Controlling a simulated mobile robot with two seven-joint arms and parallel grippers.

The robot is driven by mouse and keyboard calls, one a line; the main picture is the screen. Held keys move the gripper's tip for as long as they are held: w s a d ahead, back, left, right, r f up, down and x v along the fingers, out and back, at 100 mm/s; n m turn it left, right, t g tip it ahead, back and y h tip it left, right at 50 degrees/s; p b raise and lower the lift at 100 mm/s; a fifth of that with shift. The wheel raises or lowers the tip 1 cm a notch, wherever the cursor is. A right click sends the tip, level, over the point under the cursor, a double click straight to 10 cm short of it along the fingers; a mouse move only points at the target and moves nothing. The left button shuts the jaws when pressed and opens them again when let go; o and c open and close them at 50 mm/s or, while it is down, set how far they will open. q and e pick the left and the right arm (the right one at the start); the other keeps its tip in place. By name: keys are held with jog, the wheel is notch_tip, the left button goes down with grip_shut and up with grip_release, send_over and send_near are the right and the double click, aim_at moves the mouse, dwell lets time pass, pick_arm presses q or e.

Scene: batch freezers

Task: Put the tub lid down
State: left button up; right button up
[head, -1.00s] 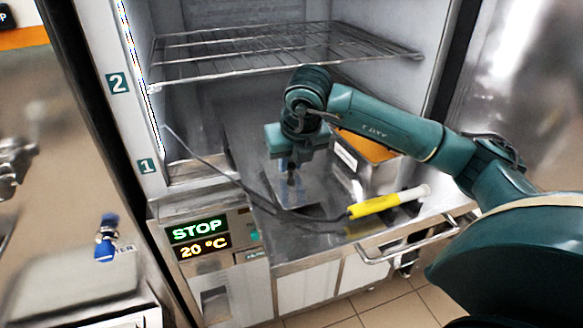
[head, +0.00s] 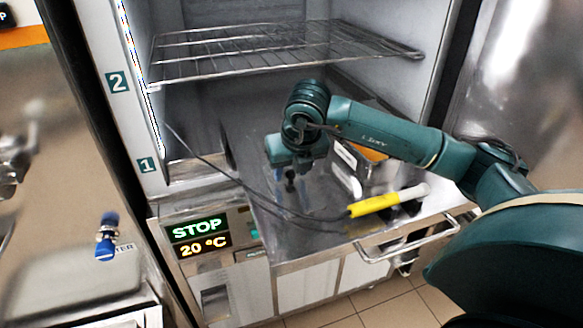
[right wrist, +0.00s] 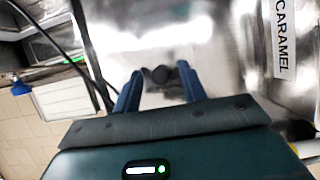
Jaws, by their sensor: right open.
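My right gripper (head: 290,170) is over the steel bench surface inside the cabinet. It is open, and its two blue fingers stand apart in the right wrist view (right wrist: 160,75). The tub lid's dark round knob (head: 290,179) is below the gripper. The same knob (right wrist: 160,75) shows between the fingertips, with a gap on each side. The lid's shiny plate blends into the steel, so its edges are hard to tell. The steel tub (head: 349,166) with orange contents stands just right of the gripper, partly hidden by my arm. My left gripper is out of view.
A yellow and white probe (head: 376,204) with a dark cable lies in front of the tub. The CARAMEL label (right wrist: 283,35) is on the tub. A wire shelf (head: 285,50) spans above my arm. A front rail handle (head: 400,246) borders the bench.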

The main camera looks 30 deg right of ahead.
jog(key=b+v, duration=0.1)
jog(key=v, duration=1.1)
jog(key=shift+s, duration=0.1)
